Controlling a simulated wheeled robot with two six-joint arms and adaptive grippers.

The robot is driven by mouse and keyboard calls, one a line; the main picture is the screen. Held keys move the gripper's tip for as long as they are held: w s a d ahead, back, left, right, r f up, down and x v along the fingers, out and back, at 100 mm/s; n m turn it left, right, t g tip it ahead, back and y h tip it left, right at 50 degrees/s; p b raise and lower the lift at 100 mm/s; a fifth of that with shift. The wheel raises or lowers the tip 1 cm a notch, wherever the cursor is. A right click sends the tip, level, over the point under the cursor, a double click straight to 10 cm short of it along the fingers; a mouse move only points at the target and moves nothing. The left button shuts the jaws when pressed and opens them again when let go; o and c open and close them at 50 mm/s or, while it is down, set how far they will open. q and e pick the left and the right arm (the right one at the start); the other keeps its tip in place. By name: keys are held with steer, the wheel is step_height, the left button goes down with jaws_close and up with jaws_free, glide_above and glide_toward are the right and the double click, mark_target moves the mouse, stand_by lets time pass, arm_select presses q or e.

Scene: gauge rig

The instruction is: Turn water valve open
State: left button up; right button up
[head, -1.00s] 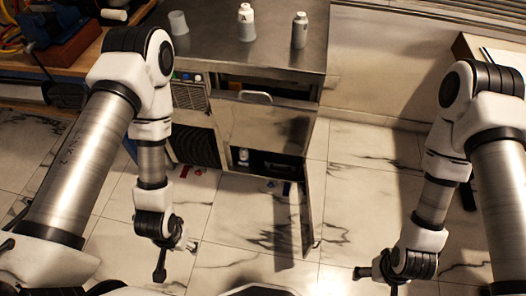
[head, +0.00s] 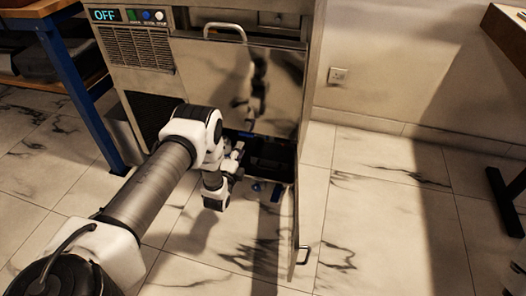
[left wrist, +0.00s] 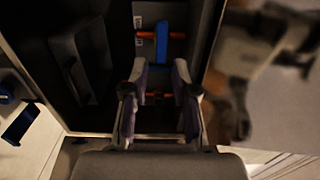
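In the left wrist view a blue valve handle (left wrist: 162,43) stands upright across an orange-red pipe inside a dark compartment. Small labels beside it are too small to read. My left gripper (left wrist: 158,103) is open and empty, its fingers pointing into the compartment below the handle and apart from it. Another orange-red piece shows between the fingers. In the head view my left gripper (head: 236,152) is at the mouth of the open lower compartment (head: 270,158); the handle there is hidden or too small to tell. My right gripper is out of view.
The metal cabinet (head: 150,50) has an "OFF" display (head: 104,15). Its lower door (head: 296,225) hangs open to the right of my left arm. A blue-legged bench (head: 72,85) stands left. A blue object (left wrist: 20,123) shows at the wrist view's left.

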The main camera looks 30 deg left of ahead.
mark_target(246, 135)
arm_select(q)
steer(key=b+x, duration=0.3)
steer(key=x, duration=0.4)
steer(key=shift+w+r, duration=0.15)
steer(key=shift+w, duration=0.05)
jaws_close()
